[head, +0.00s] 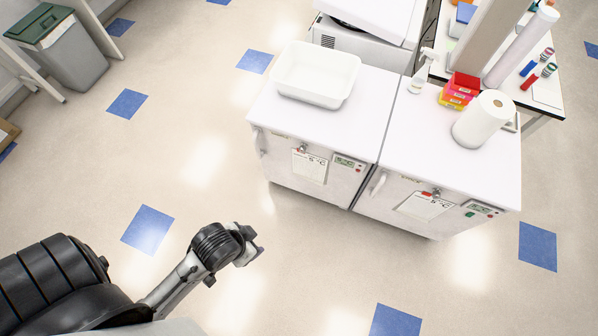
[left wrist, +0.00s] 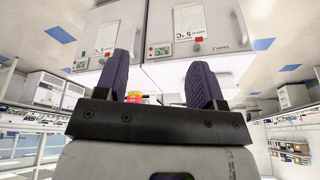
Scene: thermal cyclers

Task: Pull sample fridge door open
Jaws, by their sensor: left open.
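Two white under-counter fridges stand side by side in the head view, a left one (head: 290,165) and a right one (head: 405,205). Each closed door has a vertical handle at its left edge, the left fridge's handle (head: 261,145) and the right fridge's handle (head: 378,184). Paper sheets and small control panels are on both fronts. My left gripper (head: 254,247) is out over the floor, in front of the fridges and apart from them. In the left wrist view its purple fingers (left wrist: 161,75) are spread and empty, with the fridge fronts upside down beyond. My right gripper is not in view.
A white tub (head: 317,72) sits on the left fridge. A paper roll (head: 484,118), spray bottle (head: 421,75) and red and yellow boxes (head: 459,92) are on the right one. A grey bin (head: 66,50) stands far left. The floor before the fridges is clear.

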